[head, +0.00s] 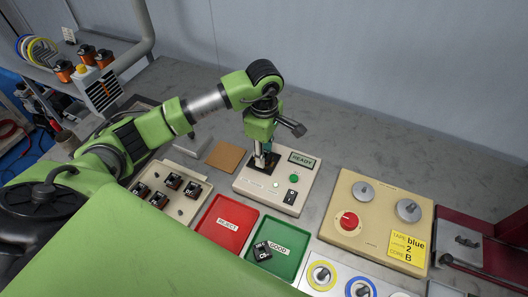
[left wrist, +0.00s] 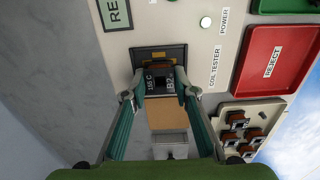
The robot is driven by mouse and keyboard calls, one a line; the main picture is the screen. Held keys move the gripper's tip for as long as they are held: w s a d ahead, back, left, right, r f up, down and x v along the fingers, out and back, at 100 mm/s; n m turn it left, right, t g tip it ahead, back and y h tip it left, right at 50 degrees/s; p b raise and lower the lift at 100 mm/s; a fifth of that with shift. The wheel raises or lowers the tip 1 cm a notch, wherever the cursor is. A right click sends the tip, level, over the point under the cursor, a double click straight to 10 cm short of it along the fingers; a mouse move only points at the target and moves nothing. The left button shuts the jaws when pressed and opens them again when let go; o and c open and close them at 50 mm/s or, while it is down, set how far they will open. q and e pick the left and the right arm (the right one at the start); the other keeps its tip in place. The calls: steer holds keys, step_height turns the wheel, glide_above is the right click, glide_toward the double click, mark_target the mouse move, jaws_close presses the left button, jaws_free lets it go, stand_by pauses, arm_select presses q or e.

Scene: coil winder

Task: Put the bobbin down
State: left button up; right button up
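The bobbin (left wrist: 161,85), dark with white lettering that reads "155 C" and "B2", is between the fingertips of my left gripper (left wrist: 161,88) in the left wrist view. The fingertips appear to press on its two sides. It is at the dark nest (left wrist: 160,54) of the coil tester (head: 276,190); I cannot tell whether it rests fully in it. In the head view my left gripper (head: 264,160) points down over the tester's left part and largely hides the bobbin. The tester's display (head: 302,159) reads READY. My right gripper is not in view.
A red REJECT tray (head: 210,235) and a green GOOD tray (head: 287,262) holding one bobbin (head: 262,251) stand in front. A pale tray (head: 160,209) with several bobbins is at left. A brown pad (head: 226,157) lies beside the tester; a cream winder (head: 366,238) stands right.

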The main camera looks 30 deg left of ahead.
arm_select(q)
steer(key=shift+o, duration=1.2)
steer(key=shift+r, duration=0.15)
steer(key=shift+r, duration=0.2)
step_height(320, 180, up, 12)
steer(key=b, duration=0.2)
steer(key=shift+f, duration=0.15)
